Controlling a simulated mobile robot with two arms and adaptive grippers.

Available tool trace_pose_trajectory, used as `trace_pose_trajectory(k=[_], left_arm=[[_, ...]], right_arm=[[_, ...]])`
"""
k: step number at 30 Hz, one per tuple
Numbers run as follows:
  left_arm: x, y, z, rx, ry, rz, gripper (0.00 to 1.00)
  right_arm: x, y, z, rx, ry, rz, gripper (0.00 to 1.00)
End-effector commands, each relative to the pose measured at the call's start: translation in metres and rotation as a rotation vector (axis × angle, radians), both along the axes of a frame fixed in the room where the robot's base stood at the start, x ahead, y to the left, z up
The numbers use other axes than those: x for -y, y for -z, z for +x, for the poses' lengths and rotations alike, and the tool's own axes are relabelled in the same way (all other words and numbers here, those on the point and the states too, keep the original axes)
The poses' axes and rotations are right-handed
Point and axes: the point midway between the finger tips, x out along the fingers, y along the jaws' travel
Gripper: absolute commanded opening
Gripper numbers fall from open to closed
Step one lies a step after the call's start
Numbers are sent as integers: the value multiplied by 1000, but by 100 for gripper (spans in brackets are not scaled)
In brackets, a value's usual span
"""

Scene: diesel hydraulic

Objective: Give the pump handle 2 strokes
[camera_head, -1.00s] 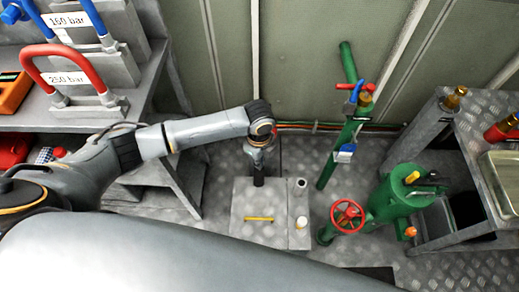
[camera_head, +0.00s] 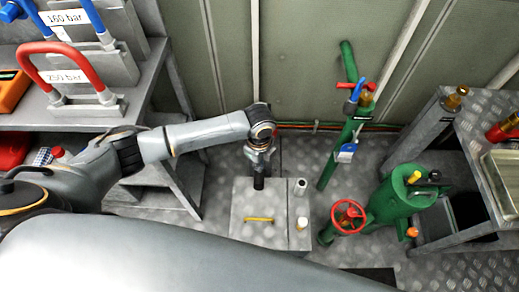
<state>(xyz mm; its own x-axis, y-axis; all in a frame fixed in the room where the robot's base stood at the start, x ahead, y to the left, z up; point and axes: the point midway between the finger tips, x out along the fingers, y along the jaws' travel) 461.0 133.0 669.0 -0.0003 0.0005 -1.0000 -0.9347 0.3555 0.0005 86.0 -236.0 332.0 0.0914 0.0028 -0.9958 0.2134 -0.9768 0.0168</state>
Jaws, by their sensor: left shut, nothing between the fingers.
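My left gripper (camera_head: 258,166) points down above a grey metal box (camera_head: 242,213) on the floor. It is shut and holds nothing. A dark upright rod-like part (camera_head: 259,183) shows right below the fingertips at the back of the box; it may be the pump handle's end, but I cannot tell whether the gripper touches it. The box bears a yellow bar (camera_head: 258,219), and beside it stand a grey tube end (camera_head: 300,185) and a white-topped cap (camera_head: 302,224). My right gripper is not in view.
A green pipe (camera_head: 326,172) with red and blue valve handles stands at the wall. A green vessel (camera_head: 396,195) and red handwheel (camera_head: 348,217) are right of the box. A bench (camera_head: 88,115) with hoses is left; a metal table (camera_head: 448,118) is right.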

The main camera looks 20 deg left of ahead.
Motion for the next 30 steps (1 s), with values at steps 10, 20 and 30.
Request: trace_pose_trajectory(k=[10, 20, 30], left_arm=[[0, 8, 0, 0, 0, 0, 0], [0, 15, 0, 0, 0, 0, 0], [0, 21, 0, 0, 0, 1, 0]], right_arm=[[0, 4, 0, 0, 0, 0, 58], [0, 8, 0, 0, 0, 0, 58], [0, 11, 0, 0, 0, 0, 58]])
